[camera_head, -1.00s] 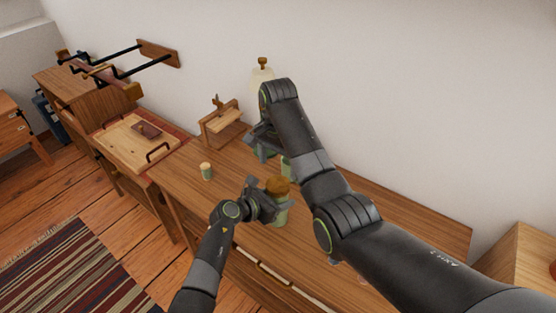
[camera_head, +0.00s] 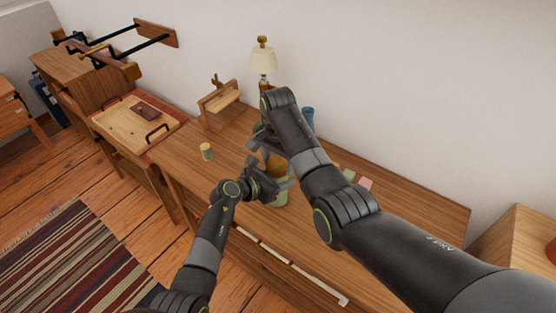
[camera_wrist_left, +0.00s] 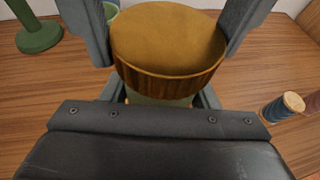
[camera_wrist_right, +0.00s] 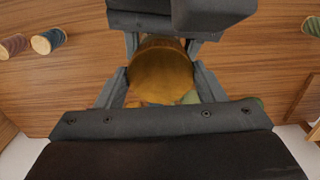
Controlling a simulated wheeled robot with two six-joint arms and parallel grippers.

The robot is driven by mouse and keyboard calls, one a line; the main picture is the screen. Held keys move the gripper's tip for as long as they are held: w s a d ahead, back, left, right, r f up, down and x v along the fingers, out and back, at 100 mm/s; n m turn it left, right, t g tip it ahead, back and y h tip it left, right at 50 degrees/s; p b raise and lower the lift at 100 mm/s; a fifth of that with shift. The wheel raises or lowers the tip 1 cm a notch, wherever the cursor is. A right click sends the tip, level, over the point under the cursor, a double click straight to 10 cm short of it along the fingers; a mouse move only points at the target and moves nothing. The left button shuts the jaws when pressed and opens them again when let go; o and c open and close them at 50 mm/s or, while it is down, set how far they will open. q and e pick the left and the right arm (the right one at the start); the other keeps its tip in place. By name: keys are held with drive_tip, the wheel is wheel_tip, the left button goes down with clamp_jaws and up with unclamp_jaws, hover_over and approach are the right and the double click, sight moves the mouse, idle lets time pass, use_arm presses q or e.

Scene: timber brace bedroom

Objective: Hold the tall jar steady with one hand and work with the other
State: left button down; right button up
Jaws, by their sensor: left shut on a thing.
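The tall jar has a green body (camera_head: 280,199) and a broad brown ridged lid (camera_wrist_left: 168,45). It stands on the wooden dresser top (camera_head: 225,175). My left gripper (camera_head: 279,184) is shut on the jar just below the lid, coming from the front left. My right gripper (camera_head: 264,145) is at the jar's far side, its arm crossing in from the right. In the right wrist view, its fingers are apart on either side of the lid (camera_wrist_right: 163,72). I cannot tell whether they touch it. The arms hide part of the jar.
A small jar (camera_head: 206,151) stands left of the tall jar. A wooden stand (camera_head: 219,103), a lamp (camera_head: 263,62) and a blue vase (camera_head: 308,118) are near the wall. Two spools, one blue (camera_wrist_right: 48,41) and one maroon (camera_wrist_right: 14,45), stand nearby. The dresser's right end is clear.

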drive_tip(key=c, duration=0.6)
drive_tip(key=shift+n, duration=1.7)
drive_tip(key=shift+d, duration=0.1)
drive_tip(key=o, duration=1.1)
